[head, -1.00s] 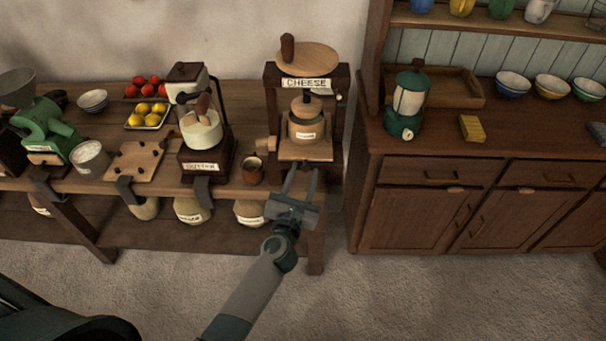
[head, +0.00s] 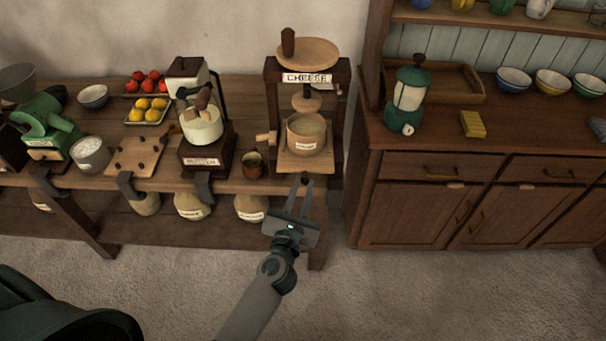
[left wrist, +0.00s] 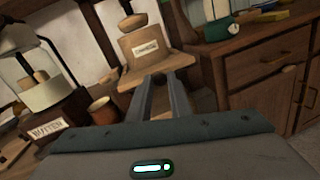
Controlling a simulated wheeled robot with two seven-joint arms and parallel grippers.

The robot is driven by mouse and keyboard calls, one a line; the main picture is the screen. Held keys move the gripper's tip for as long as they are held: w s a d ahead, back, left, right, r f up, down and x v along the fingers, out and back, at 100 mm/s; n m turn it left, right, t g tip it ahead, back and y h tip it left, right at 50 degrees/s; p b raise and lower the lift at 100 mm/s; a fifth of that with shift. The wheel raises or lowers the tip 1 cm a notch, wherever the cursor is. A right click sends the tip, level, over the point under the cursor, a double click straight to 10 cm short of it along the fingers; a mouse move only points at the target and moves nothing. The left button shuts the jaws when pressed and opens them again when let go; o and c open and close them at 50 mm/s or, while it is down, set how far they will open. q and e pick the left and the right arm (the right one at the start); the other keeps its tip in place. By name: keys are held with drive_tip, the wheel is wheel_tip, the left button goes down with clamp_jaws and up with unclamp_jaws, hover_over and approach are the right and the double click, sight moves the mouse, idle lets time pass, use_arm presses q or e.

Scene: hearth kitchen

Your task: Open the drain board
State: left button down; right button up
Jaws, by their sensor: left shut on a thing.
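The drain board (head: 296,164) is a light wooden board low in the frame of the cheese press (head: 271,99) and juts out at the front. A round wooden mould (head: 306,142) with a white label stands on it, open at the top. The press's round presser (head: 306,99) hangs above and behind the mould, apart from it. My left gripper (head: 304,184) is shut on the small dark knob at the board's front edge. In the left wrist view, the knob (left wrist: 158,78) sits between the fingertips, below the board (left wrist: 150,70). My right gripper is not in view.
A brown cup (head: 252,164) and the butter churn (head: 203,155) stand left of the press on the bench. The floor in front is clear.

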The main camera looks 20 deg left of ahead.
use_arm(q)
drive_tip(key=s+d+b, duration=0.1)
drive_tip(key=s+d, duration=0.1)
drive_tip(key=s, duration=0.6)
drive_tip(key=shift+s+d, duration=0.15)
drive_tip(key=shift+d, duration=0.05)
drive_tip(key=c, duration=1.6)
unclamp_jaws()
